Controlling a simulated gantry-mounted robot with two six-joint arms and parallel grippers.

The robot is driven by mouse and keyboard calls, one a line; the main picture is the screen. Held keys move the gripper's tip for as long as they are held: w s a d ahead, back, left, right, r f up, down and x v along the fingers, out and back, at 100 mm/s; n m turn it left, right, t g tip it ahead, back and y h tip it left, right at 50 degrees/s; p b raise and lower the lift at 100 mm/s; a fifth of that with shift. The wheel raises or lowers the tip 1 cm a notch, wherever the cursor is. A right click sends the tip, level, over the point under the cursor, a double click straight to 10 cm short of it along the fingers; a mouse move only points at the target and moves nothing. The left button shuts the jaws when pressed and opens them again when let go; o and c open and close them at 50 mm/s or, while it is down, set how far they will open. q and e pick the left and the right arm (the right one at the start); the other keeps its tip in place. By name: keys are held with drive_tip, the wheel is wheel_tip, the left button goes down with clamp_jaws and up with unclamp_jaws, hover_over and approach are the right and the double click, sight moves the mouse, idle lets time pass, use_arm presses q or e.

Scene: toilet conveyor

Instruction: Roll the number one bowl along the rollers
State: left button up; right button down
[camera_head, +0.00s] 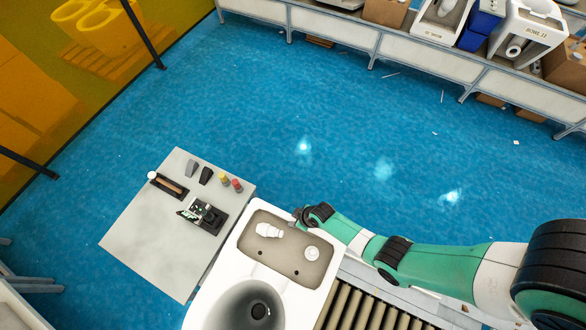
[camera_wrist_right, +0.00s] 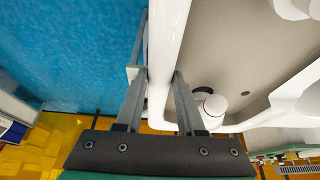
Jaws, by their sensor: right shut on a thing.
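The white toilet bowl (camera_head: 290,288) lies at the bottom middle of the head view, with its cistern recess facing up and its round basin nearer me. No number can be read on it. Its front end runs out of the picture. My right gripper (camera_head: 304,214) is at the far right corner of the cistern wall. In the right wrist view my right gripper (camera_wrist_right: 157,85) has one finger on each side of the white rim (camera_wrist_right: 167,50), shut on it. The rollers (camera_head: 350,306) show to the right of the bowl. My left gripper is out of view.
A grey table (camera_head: 160,245) with small tools, a black tray and red and yellow knobs stands left of the bowl. Shelving (camera_head: 420,66) with toilets and boxes runs along the back right. The blue floor (camera_head: 320,110) between is largely clear.

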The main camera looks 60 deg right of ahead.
drive_tip(key=shift+s+f, duration=0.4)
drive_tip(key=shift+s, duration=0.05)
drive_tip(key=c, duration=0.8)
unclamp_jaws()
drive_tip(key=shift+o, duration=1.4)
drive_tip(key=shift+s, duration=0.2)
drive_tip(key=shift+w+r, duration=0.1)
drive_tip(key=shift+w, duration=0.1)
drive_tip(key=shift+r, duration=0.3)
drive_tip(key=p+v, duration=0.6)
drive_tip(key=v, duration=0.4)
drive_tip(key=shift+d+r, duration=0.1)
drive_tip(key=shift+r, duration=0.05)
drive_tip(key=shift+s+r+p, duration=0.2)
drive_tip(key=shift+r+p, duration=0.15)
drive_tip(key=shift+p, duration=0.15)
